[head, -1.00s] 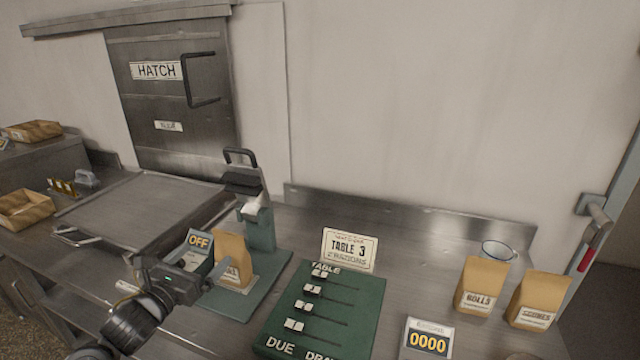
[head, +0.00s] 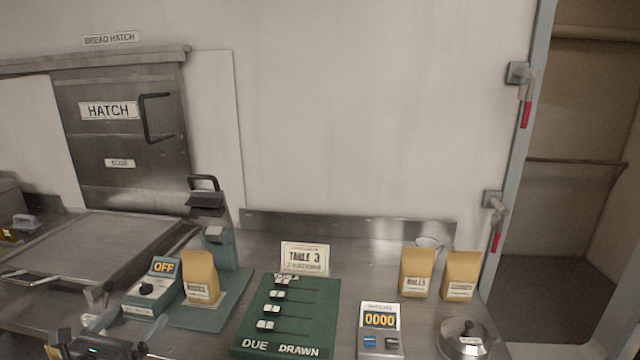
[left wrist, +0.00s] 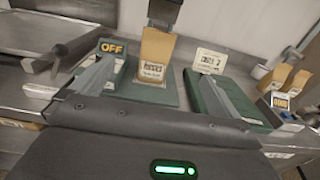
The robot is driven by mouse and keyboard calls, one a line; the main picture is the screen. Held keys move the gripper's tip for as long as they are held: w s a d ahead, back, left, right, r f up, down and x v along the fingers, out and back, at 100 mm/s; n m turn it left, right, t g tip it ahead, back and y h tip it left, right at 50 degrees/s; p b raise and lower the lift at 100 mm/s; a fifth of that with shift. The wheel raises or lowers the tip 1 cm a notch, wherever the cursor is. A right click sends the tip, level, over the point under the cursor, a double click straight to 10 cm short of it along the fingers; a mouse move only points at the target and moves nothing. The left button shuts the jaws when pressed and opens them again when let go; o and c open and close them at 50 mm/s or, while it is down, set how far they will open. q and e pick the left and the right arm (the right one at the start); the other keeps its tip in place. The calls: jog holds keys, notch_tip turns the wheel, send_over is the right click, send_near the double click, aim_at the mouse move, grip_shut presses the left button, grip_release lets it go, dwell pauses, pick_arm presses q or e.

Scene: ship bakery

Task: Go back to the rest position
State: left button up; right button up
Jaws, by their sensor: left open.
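My left gripper (head: 97,338) is at the lower left of the head view, low in front of the counter's front edge. In the left wrist view its two fingers (left wrist: 150,95) are spread wide with nothing between them. A brown paper bag (head: 200,277) stands upright on the green base of a press-like device (head: 216,232), beyond the fingers and apart from them. The bag also shows in the left wrist view (left wrist: 156,53). My right gripper is in neither view.
A control box reading OFF (head: 146,296) and a green slider board (head: 287,325) stand on the steel counter. A 0000 counter (head: 380,335), two more bags (head: 417,272) and a round metal device (head: 463,340) are to the right. An open doorway (head: 575,200) is at far right.

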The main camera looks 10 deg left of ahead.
pick_arm(q)
jog(key=s+d+f+n+g+y, duration=0.1)
jog(key=s+d+f+n+g, duration=0.25)
jog(key=f+n, duration=0.45)
jog(key=s+d+f+n+g, duration=0.3)
jog(key=s+d+f+n, duration=0.1)
jog(key=f+n, duration=0.45)
jog(key=s+d+f+n+g+h, duration=0.1)
jog(key=s+d+f+n+g, duration=0.35)
jog(key=s+d+n, duration=0.35)
jog(key=s+d+f+n+g+h, duration=0.1)
jog(key=s+d+f+n+g, duration=0.4)
jog(key=s+n, duration=0.35)
notch_tip(320, 180, down, 24)
jog(key=s+a+f+g, duration=0.1)
jog(key=s+a+f, duration=0.2)
jog(key=s+f, duration=1.3)
jog(key=shift+s+y, duration=0.3)
jog(key=shift+s, duration=0.45)
